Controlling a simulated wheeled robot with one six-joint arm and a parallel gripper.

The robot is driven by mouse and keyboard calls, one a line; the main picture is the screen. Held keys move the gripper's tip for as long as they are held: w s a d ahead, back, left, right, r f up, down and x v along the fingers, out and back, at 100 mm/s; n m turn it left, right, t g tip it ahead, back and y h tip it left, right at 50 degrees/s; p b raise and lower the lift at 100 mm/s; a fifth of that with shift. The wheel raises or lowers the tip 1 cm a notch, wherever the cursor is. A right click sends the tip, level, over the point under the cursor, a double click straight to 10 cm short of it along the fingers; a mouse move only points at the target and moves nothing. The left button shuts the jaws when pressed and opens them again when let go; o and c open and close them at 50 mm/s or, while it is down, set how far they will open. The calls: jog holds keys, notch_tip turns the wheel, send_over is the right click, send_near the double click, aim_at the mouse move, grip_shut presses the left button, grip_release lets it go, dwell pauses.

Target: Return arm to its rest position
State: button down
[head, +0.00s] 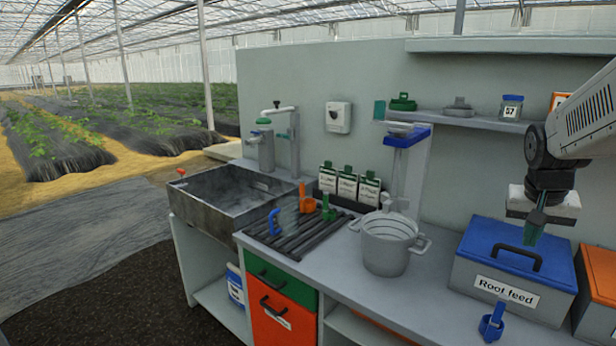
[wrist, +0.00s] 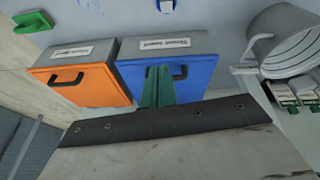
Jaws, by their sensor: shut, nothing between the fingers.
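My gripper (head: 535,226) is at the right of the head view, pointing down above the blue lid of the box labelled "Root feed" (head: 507,293). Its green fingers are shut together with nothing between them. In the wrist view my gripper's fingers (wrist: 158,88) show in front of the blue-lidded box (wrist: 195,75), near its black handle. I cannot tell whether the fingertips touch the lid or handle. My arm reaches in from the right edge of the head view.
An orange-lidded box (wrist: 85,85) stands beside the blue one. A blue scoop (head: 492,322) is on the counter in front. A grey pot (head: 388,245) stands left of the boxes. A shelf (head: 470,118) with small items runs behind. The counter between pot and box is clear.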

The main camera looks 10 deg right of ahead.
jog(key=s+a+n+y, duration=0.1)
jog(key=s+a+n, duration=0.1)
jog(key=s+a, duration=0.3)
jog(key=s+a+n+y, duration=0.1)
jog(key=s+a+n, duration=0.2)
jog(key=a, duration=1)
jog(key=s+a+n+y, duration=0.1)
jog(key=s+a+n, duration=0.2)
jog(key=s+a, duration=0.5)
jog(key=shift+s+a+g, duration=0.4)
jog(key=shift+r, duration=0.1)
